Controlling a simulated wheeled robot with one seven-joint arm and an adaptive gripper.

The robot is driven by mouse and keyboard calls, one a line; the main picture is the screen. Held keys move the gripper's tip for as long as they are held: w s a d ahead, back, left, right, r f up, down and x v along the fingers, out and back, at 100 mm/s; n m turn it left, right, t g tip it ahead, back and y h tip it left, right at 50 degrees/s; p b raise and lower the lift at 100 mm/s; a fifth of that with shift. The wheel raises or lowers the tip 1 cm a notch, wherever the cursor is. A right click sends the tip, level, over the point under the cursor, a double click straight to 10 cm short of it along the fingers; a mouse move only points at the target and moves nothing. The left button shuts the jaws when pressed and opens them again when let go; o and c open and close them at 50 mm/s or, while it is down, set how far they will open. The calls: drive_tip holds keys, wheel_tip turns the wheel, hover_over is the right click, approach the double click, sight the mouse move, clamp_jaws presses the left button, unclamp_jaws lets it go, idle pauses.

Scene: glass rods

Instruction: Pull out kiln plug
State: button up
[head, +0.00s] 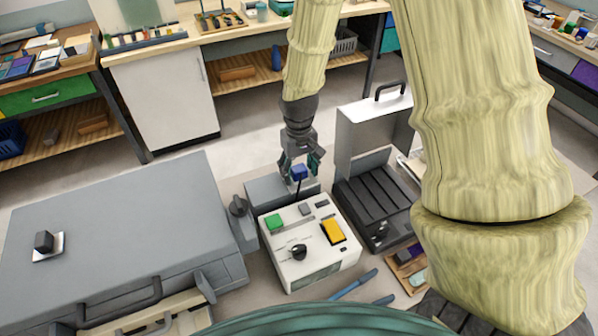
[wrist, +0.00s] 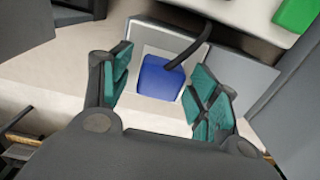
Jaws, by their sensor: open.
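The blue plug (wrist: 158,79) sits on a pale square plate (wrist: 140,113) on a grey box, with a dark cable (wrist: 189,45) leaving it. The plug (head: 299,173) also shows in the head view, behind the white control box. My gripper (head: 300,167) points down over it. In the wrist view my gripper (wrist: 164,82) is open, with one teal-padded finger on each side of the plug. Gaps show between the plug and both pads. The plug's underside is hidden.
The white control box (head: 312,262) with coloured buttons stands just in front. The grey kiln (head: 130,225) is on the left. A black-ribbed unit with a raised lid (head: 372,212) stands close on the right. Blue-handled tools (head: 355,284) lie in front.

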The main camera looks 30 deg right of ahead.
sight(299, 168)
idle(0.8)
clamp_jaws()
drive_tip(key=shift+r+p, duration=0.1)
drive_tip(key=shift+p, duration=0.25)
drive_tip(key=shift+r, duration=0.1)
drive_tip(key=shift+r+p, duration=2.2)
drive_tip(key=shift+r, duration=0.45)
drive_tip(key=shift+r, duration=0.15)
